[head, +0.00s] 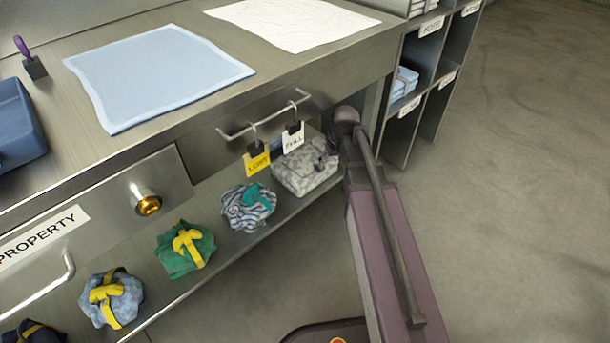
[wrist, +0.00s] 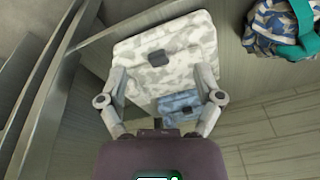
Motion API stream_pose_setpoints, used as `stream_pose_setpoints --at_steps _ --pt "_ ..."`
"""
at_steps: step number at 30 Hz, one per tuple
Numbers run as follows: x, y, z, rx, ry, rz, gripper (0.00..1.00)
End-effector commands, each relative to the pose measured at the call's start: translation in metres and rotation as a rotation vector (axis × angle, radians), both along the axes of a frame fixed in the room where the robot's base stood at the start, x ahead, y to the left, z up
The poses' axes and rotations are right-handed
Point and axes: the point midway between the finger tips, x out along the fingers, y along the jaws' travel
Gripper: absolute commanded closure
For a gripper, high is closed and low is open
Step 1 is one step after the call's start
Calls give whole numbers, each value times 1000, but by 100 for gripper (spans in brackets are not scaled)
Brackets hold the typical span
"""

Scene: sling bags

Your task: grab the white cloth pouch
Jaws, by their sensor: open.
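The white cloth pouch (head: 301,172), mottled white and grey, sits at the right end of the low shelf under the counter. In the wrist view the pouch (wrist: 180,45) lies ahead, with a dark grey buckle on its near face. My gripper (wrist: 162,76) is open, its fingers at the left and right sides of the pouch's lower part. I cannot tell whether they touch it. In the head view my arm partly covers the gripper, beside the pouch's right end.
A blue mottled pouch (wrist: 180,106) shows just below the white one in the wrist view. A striped bundle (head: 248,207) and a green bundle (head: 185,248) sit left along the shelf. A rail with yellow (head: 256,160) and white (head: 293,137) tags hangs above. Cubbies (head: 418,110) stand right.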

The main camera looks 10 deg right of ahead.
Motion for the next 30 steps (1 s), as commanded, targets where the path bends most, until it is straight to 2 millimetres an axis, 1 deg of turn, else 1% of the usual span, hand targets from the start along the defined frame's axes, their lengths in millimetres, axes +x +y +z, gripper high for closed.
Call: stream_pose_setpoints --at_steps 1,3,6,9,12,15,18,30 --pt "22 -3 -15 5 -18 25 16" --pt "50 -6 -19 17 -49 79 16" --pt "85 -12 -19 27 -95 153 16" --pt "114 -17 -18 33 -137 220 16" --pt "138 -22 -16 38 -173 271 16" --pt "152 -26 -15 37 -196 307 16" --pt "159 -27 -15 39 -211 327 16" --pt "160 -28 -15 38 -215 333 16"
